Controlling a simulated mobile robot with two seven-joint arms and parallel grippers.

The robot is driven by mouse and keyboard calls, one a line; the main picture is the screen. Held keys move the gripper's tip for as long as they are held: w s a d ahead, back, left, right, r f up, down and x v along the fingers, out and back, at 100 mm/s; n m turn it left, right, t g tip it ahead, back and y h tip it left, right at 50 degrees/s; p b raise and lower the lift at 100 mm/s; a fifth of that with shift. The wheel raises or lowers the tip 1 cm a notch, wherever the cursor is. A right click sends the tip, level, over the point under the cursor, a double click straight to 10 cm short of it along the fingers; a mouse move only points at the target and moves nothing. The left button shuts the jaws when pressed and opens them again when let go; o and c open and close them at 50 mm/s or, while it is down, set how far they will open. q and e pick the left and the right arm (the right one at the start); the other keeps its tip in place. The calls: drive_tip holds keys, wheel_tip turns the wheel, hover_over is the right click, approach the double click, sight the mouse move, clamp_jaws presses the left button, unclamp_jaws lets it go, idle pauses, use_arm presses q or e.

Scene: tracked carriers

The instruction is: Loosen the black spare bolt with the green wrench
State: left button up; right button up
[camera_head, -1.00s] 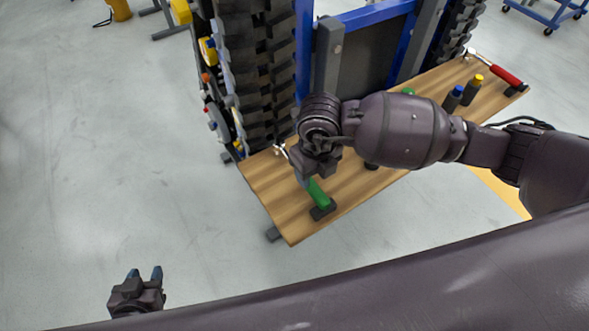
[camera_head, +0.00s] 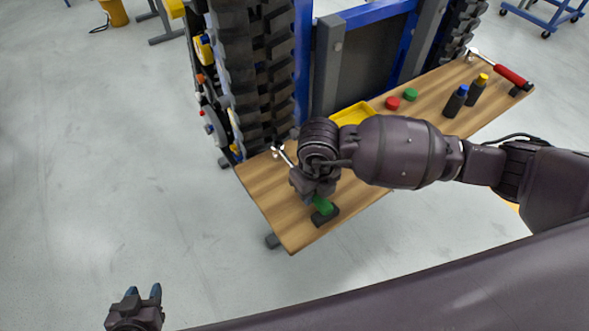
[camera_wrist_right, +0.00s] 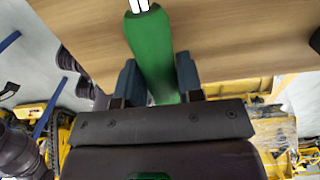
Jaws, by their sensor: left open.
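The green wrench (camera_head: 323,205) lies on the wooden shelf, its handle end over a black rest (camera_head: 325,217). Its metal head (camera_head: 281,153) shows past my right gripper, toward the carrier. My right gripper (camera_head: 315,193) is down at the green handle. My left gripper (camera_head: 143,292) is open and empty at the lower left, away from the shelf. I cannot make out the black spare bolt.
The wooden shelf (camera_head: 262,196) also holds a yellow tray (camera_head: 352,113), red (camera_head: 392,103) and green (camera_head: 410,94) caps, two dark bottles (camera_head: 455,101) and a red-handled wrench (camera_head: 510,75). A tracked carrier (camera_head: 265,70) stands behind it.

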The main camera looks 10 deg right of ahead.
clamp_jaws()
drive_tip(key=shift+r, duration=0.25)
drive_tip(key=shift+r+p, duration=0.8)
drive_tip(key=shift+r, duration=0.05)
drive_tip(key=shift+r+p, duration=1.25)
drive_tip(key=shift+r, duration=0.55)
drive_tip(key=shift+r+p, duration=0.5)
drive_tip(key=shift+r, duration=0.15)
